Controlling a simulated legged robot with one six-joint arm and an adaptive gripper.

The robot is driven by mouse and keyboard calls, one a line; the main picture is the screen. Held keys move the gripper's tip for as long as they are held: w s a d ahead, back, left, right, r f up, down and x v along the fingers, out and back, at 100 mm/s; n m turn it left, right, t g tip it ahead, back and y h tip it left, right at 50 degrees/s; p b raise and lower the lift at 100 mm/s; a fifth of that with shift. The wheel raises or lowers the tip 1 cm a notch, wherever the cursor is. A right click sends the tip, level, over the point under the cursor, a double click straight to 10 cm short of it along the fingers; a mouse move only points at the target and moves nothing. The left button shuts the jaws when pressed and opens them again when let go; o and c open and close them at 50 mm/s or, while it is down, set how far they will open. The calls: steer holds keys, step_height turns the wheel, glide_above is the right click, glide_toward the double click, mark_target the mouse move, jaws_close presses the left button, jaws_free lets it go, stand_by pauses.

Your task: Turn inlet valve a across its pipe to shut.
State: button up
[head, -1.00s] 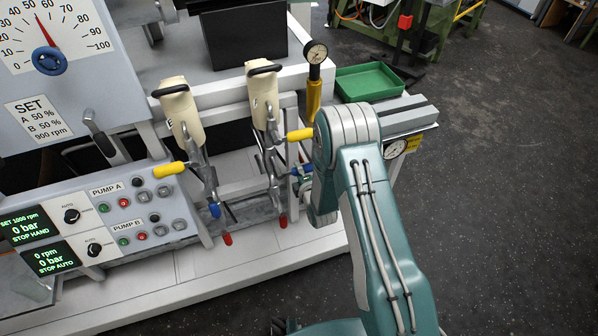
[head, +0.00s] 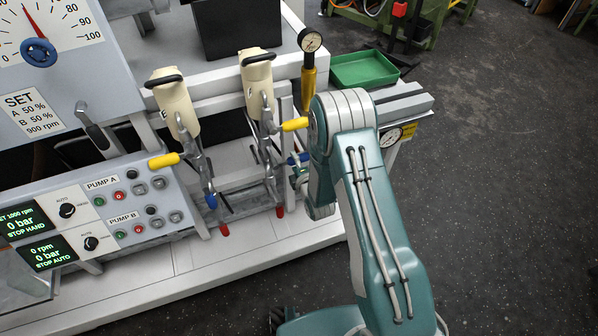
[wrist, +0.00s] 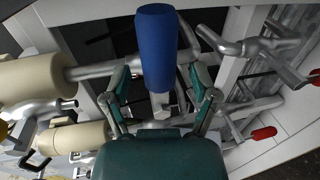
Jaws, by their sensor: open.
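In the wrist view a blue valve handle (wrist: 155,45) stands upright in the picture, on a metal valve stem on a pipe. My gripper (wrist: 160,78) is open, with one green finger on each side of the handle's lower end; I cannot tell whether either touches it. In the head view a blue handle (head: 298,158) shows just left of my arm, which hides most of the gripper there. Another blue handle (head: 211,200) hangs lower left. No label marks which one is inlet valve a.
Cream cylinders (head: 176,105) stand above. A pump control panel (head: 125,205) is at left, and a green tray (head: 364,69) lies behind my arm. The dark floor (head: 500,200) at right is clear.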

steer(key=v, duration=1)
steer(key=shift+s+a, duration=0.2)
steer(key=shift+s, duration=0.1)
steer(key=d+r+m+g+h, duration=0.25)
steer(key=r+m, duration=0.25)
steer(key=r, duration=0.6)
steer(key=d+r+m+g+h, duration=0.1)
steer(key=d+r+m+g, duration=0.15)
steer(key=r+m, duration=0.55)
steer(key=s+d+r+m+g, duration=0.1)
steer(key=s+r, duration=0.3)
steer(key=s, duration=0.4)
steer(key=s+d+r+m+g, duration=0.1)
steer(key=s+r+m, duration=0.3)
steer(key=s, duration=0.4)
steer(key=s+d+r+m+g, duration=0.1)
steer(key=s+r+m+g, duration=0.1)
steer(key=s+r, duration=0.4)
steer(key=shift+s+m+g+h, duration=0.4)
steer(key=shift+s+m, duration=0.3)
steer(key=shift+s, duration=0.4)
